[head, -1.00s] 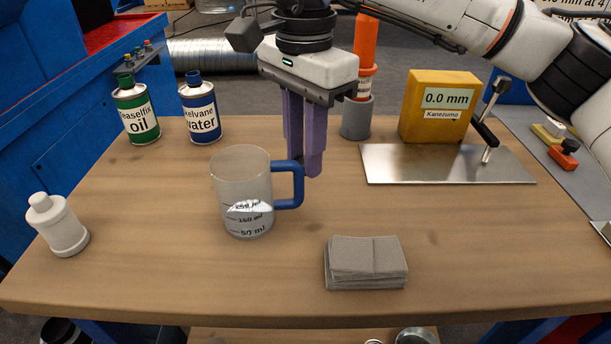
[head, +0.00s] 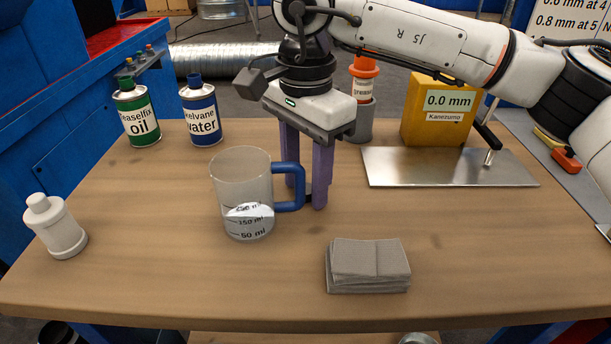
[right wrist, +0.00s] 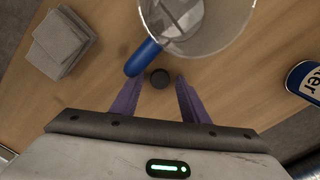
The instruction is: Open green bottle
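The green bottle (head: 138,115), a can labelled oil with a dark cap, stands upright at the back left of the table in the head view. My right gripper (head: 305,190) is far to its right, its two purple fingers apart and lowered just behind the blue handle of the measuring jug (head: 237,185). In the right wrist view the gripper (right wrist: 158,98) is open, with a small dark round object (right wrist: 159,77) seen between and beyond the fingertips; I cannot tell what it is. My left gripper is not in view.
A blue water can (head: 201,112) stands next to the green bottle. A white bottle (head: 55,228) is at the left edge, grey cloths (head: 368,265) lie at the front. A metal plate (head: 420,168) and a yellow gauge box (head: 437,112) are at the right.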

